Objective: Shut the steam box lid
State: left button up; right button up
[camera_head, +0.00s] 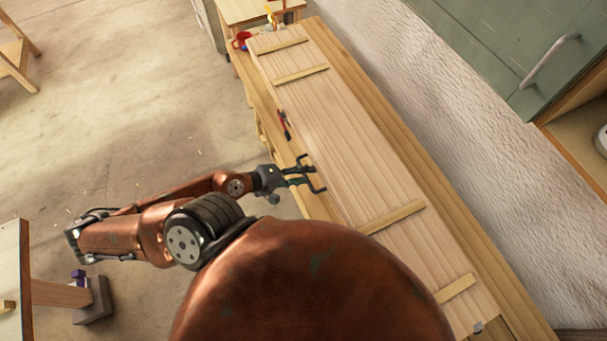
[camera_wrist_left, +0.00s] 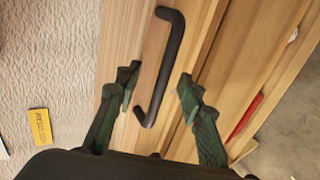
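The steam box lid (camera_head: 350,150) is a long pale plank panel with several cross battens, running along the wall. It lies over the box; I cannot tell whether a gap is left under it. A black bar handle (camera_wrist_left: 173,62) on pale wood shows in the left wrist view. My left gripper (camera_head: 312,180) is at the lid's left edge in the head view. In the left wrist view its green fingers (camera_wrist_left: 159,90) are apart, with the handle's near end between their tips. Whether they touch it is unclear. My right gripper is out of view.
A red-and-black tool (camera_head: 284,124) lies by the lid's left edge; a red and blue item (camera_head: 241,41) sits at the far end. A rough white wall (camera_head: 460,130) and green cabinet (camera_head: 510,40) stand to the right. Open floor (camera_head: 130,100) is at left.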

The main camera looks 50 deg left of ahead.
pick_arm(q)
jog(key=b+v, duration=0.4)
jog(key=v, duration=0.5)
jog(key=shift+b, duration=0.35)
jog(key=shift+r, duration=0.1)
jog(key=s+a+r, duration=0.1)
jog(key=s+a, duration=0.1)
jog(key=s, duration=0.4)
jog(key=s+a+r, duration=0.1)
jog(key=s+a, duration=0.1)
jog(key=s, duration=0.5)
jog(key=shift+s+a, duration=0.15)
jog(key=shift+a, duration=0.1)
